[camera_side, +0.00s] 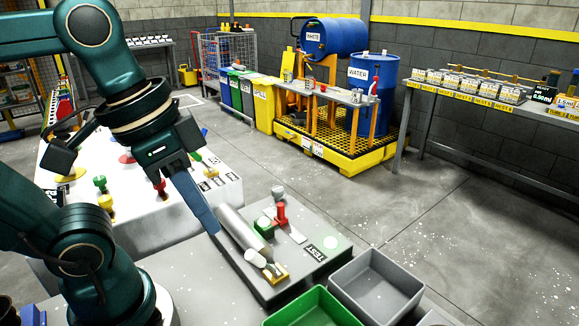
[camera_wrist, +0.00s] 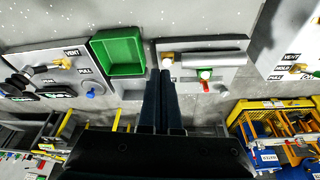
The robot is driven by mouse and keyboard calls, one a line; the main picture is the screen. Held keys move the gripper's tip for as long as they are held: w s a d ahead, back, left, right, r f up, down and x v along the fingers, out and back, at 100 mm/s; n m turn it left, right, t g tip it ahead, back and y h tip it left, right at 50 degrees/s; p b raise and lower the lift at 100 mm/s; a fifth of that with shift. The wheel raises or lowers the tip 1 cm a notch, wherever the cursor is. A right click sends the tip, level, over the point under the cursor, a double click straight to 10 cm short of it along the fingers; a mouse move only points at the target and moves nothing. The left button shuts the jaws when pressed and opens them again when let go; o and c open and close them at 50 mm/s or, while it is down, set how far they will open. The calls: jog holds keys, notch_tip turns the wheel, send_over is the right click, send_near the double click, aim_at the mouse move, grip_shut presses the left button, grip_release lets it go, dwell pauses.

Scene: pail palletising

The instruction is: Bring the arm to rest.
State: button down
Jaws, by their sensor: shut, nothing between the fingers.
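My gripper (camera_side: 212,230) is shut and empty, its long blue-grey fingers together and pointing down. In the side view its tips appear at the left edge of the grey block marked TEST (camera_side: 255,288), beside a grey cylinder (camera_side: 240,233) lying there. In the wrist view my gripper (camera_wrist: 160,74) points between the green bin (camera_wrist: 143,54) and the TEST block (camera_wrist: 236,82). I cannot tell how high the tips are above the surface. My arm is bent and reaches down from the upper left.
A red piece (camera_side: 282,213) and a green piece (camera_side: 264,228) stand close to the cylinder. A green bin (camera_side: 313,308) and a grey bin (camera_side: 414,296) sit in front. A white table (camera_side: 150,222) with coloured handles is behind my gripper. Open floor (camera_side: 465,225) lies right.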

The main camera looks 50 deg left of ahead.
jog(key=shift+w+a+f+n+t+y, duration=0.15)
jog(key=shift+w+a+f+n+t, duration=0.2)
jog(key=shift+f, duration=0.3)
jog(key=shift+w+a+f+n+t+y, duration=0.1)
jog(key=shift+w+a+f+n+t, duration=0.25)
jog(key=shift+f, duration=0.25)
jog(key=shift+w+a+f+n+t+y, duration=0.15)
jog(key=shift+w+a+f+n+t, duration=0.2)
jog(key=shift+f, duration=0.3)
jog(key=shift+d, duration=0.1)
